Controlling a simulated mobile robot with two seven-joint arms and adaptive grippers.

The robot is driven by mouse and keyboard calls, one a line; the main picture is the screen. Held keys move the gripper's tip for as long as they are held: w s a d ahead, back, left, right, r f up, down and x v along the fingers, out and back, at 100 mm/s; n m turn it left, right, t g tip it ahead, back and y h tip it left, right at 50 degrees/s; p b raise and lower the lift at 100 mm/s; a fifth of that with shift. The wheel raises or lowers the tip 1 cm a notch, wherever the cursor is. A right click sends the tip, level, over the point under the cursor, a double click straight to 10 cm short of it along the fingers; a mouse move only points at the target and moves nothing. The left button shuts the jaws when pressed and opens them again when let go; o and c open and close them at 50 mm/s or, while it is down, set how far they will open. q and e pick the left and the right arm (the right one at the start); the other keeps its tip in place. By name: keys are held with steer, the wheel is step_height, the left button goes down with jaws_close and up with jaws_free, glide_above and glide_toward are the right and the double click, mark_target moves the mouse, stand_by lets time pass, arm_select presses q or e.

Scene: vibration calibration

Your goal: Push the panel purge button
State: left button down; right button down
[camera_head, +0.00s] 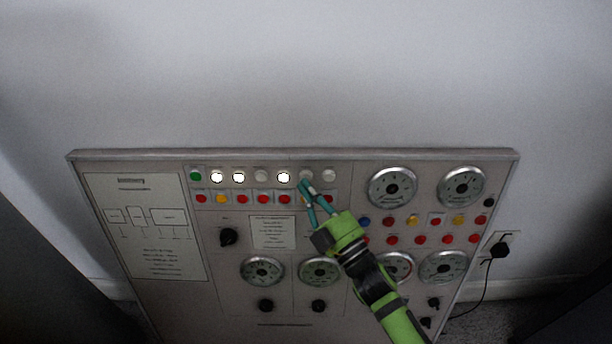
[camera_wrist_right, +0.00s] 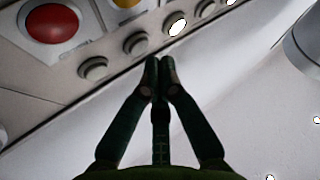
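The control panel (camera_head: 230,210) leans upright against the wall in the head view. Its top row holds a green button (camera_head: 195,176), several lit white round ones and several unlit pale ones. No label is readable, so I cannot tell which is the purge button. My right gripper (camera_head: 304,190) is in front of the top rows, with its tips beside an unlit pale button (camera_head: 306,175). In the right wrist view its fingertips (camera_wrist_right: 160,66) are together and empty, near grey round buttons (camera_wrist_right: 136,43); contact cannot be told. My left gripper is not in view.
A row of red and yellow buttons (camera_head: 241,199) lies under the top row. Large dials (camera_head: 392,188) and black knobs (camera_head: 228,236) cover other parts of the panel. A plug with a cable (camera_head: 499,250) is at the right. The wall above is bare.

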steer(key=s+p, duration=0.1)
steer(key=s, duration=0.1)
steer(key=s+r+p, duration=0.1)
steer(key=s, duration=0.2)
steer(key=shift+p, duration=0.4)
stand_by(0.4)
